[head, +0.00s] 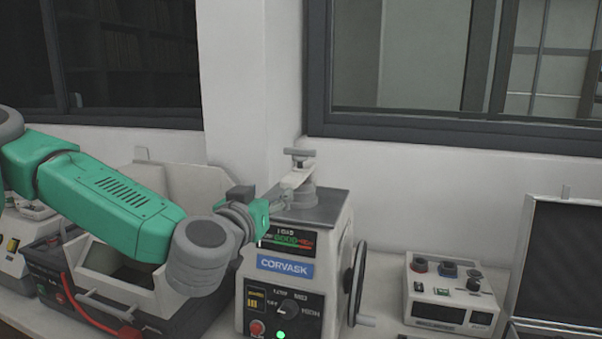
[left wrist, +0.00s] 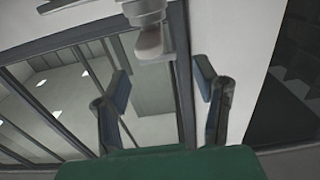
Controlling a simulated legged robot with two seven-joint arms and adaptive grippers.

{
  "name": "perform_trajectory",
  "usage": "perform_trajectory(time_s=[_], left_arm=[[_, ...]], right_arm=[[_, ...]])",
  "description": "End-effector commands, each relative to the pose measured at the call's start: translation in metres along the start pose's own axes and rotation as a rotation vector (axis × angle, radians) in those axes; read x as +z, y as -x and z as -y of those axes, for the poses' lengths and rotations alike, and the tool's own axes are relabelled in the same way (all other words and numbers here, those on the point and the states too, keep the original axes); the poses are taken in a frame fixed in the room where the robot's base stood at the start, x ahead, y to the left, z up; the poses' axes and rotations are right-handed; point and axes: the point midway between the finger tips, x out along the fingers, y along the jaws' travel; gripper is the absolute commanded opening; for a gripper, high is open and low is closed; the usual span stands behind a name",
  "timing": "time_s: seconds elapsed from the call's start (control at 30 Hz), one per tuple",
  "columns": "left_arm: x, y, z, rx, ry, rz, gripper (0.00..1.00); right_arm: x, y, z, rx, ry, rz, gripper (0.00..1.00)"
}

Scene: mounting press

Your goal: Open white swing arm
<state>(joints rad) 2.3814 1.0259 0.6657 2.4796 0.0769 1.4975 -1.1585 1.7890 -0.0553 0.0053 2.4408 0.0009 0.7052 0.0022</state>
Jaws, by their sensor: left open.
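The white swing arm (head: 297,178) sits on top of the grey press marked CORVASK (head: 287,265), with a grey handle (head: 299,153) above it. My left gripper (head: 268,204) is just left of the swing arm, at the height of the press top. In the left wrist view my left gripper (left wrist: 162,84) has its two fingers spread with nothing between them. The pale end of the swing arm (left wrist: 152,42) shows beyond the fingertips there, apart from them. My right gripper is not in view.
A handwheel (head: 356,285) is on the press's right side. A control box (head: 453,295) and an open dark case (head: 560,265) stand to the right. A wall and windows are behind.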

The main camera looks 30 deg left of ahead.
Motion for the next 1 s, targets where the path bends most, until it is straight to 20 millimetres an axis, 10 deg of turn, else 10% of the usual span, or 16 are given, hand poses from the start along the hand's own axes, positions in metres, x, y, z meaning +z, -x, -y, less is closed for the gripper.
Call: perform_trajectory(time_s=[0.53, 1.0], left_arm=[[0.000, -0.106, -0.006, 0.003, -0.007, 0.003, 0.55], [0.001, -0.126, -0.007, 0.003, -0.006, 0.004, 0.55]], right_arm=[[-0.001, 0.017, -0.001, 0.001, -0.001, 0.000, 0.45], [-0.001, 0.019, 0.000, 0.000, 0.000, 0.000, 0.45]])
